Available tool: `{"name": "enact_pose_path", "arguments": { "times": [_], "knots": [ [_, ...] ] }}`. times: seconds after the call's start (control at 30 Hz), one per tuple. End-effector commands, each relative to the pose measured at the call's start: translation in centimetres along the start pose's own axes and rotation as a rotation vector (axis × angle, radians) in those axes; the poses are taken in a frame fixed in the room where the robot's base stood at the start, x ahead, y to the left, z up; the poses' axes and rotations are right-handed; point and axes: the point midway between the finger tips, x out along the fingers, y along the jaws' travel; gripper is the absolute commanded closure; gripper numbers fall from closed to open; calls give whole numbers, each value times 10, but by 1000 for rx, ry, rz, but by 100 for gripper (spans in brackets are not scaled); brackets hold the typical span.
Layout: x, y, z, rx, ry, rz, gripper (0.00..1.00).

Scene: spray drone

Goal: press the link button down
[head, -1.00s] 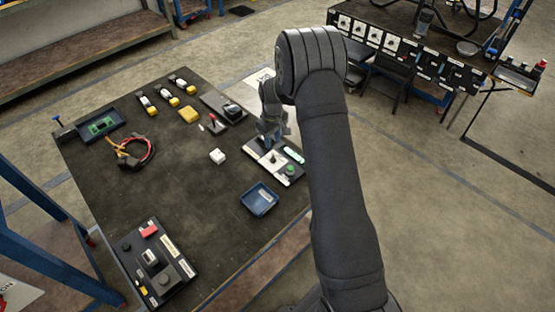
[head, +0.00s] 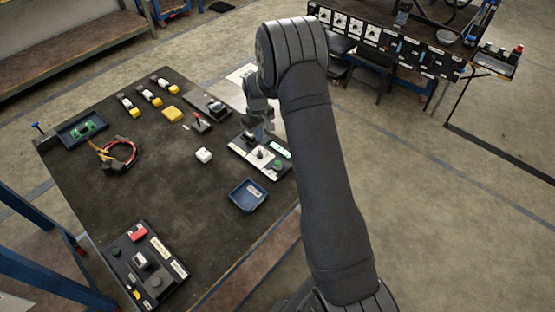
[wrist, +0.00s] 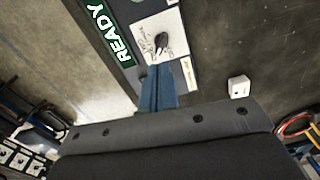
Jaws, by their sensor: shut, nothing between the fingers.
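A panel on the dark table carries a green READY sign (head: 280,148), a green button (head: 277,165) and a black knob (head: 260,153) on a white plate. I cannot read which control is the link button. My gripper (head: 263,137) is over the back left end of this panel, its tips partly hidden by my wrist. In the wrist view, its blue fingers (wrist: 158,84) are shut and empty, pointing at the panel near the white plate. The black knob (wrist: 163,42) stands beyond the fingertips, with the READY sign (wrist: 112,36) to its left. The green button is out of that view.
A blue tray (head: 248,195) lies in front of the panel and a white cube (head: 204,155) lies to its left. A second control panel (head: 146,263) with a red button is at the table's front left. A cable loop (head: 121,152) lies further left.

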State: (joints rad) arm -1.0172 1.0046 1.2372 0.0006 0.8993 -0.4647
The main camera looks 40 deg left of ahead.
Motion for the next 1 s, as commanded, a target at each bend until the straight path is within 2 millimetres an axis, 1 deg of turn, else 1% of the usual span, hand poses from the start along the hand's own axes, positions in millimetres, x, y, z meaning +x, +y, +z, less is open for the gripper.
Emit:
{"name": "enact_pose_path", "arguments": {
  "times": [0.17,0.7,0.9,1.0],
  "knots": [
    [-14,4,13,245,1,0,100],
    [-59,11,63,1155,1,0,100],
    [-68,12,76,1386,0,1,100],
    [-70,12,79,1447,0,1,100]
  ]
}}
